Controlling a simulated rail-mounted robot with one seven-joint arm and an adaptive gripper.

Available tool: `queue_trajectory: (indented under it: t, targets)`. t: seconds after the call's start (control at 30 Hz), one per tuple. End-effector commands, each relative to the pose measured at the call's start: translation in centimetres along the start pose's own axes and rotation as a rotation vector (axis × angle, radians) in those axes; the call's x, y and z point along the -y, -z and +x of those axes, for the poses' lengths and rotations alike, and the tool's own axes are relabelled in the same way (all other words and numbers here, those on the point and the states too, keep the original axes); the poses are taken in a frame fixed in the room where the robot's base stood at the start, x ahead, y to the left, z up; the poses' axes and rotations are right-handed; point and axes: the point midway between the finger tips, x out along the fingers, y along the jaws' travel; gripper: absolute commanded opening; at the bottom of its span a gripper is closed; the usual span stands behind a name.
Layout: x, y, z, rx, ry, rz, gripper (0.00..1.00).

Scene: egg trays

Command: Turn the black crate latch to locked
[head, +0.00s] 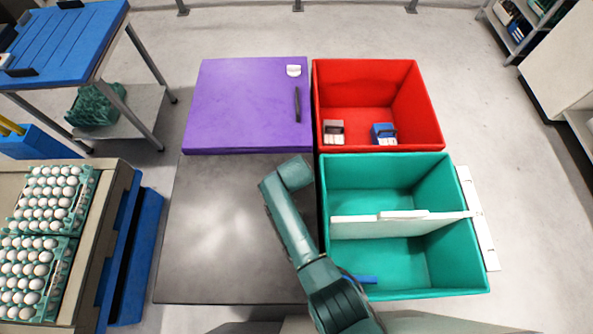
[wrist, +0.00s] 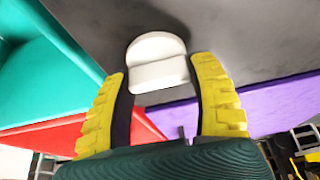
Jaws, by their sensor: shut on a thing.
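The black crate (head: 215,235) has a flat dark lid and stands left of the green crate in the head view. Its latch (wrist: 157,48) is a white, rounded knob with a flat lower face, on the dark lid in the wrist view. My gripper (wrist: 160,73) has its yellow-padded fingers on both sides of the latch and is shut on it. In the head view my arm covers the latch and the fingers. I cannot tell from these views which way the latch is turned.
A purple crate (head: 240,105) with its own white latch (head: 293,70) and a dark handle (head: 297,104) adjoins at the back. An open red crate (head: 330,80) holds small boxes. The open green crate (head: 400,170) with a white divider (head: 350,229) is to the right.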

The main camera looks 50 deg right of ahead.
Motion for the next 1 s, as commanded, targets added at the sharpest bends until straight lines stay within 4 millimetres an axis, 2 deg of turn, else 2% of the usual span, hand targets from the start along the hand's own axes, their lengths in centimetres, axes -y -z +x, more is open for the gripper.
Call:
queue_trajectory:
  t: [0.07,0.1,0.2,0.47,0.6,0.67,1.0]
  targets:
    - [0.0,0.0,0.0,0.001,0.001,0.002,0.24]
    - [0.0,0.0,0.0,0.001,0.001,0.002,0.68]
    - [0.0,0.0,0.0,0.001,0.001,0.002,0.88]
    - [0.0,0.0,0.0,0.001,0.001,0.001,0.89]
    - [0.0,0.0,-0.8,0.000,0.001,0.000,0.89]
    - [0.0,0.0,-1.8,-0.002,0.002,0.000,0.89]
    - [0.1,0.0,-9.9,-0.002,0.003,0.000,0.89]
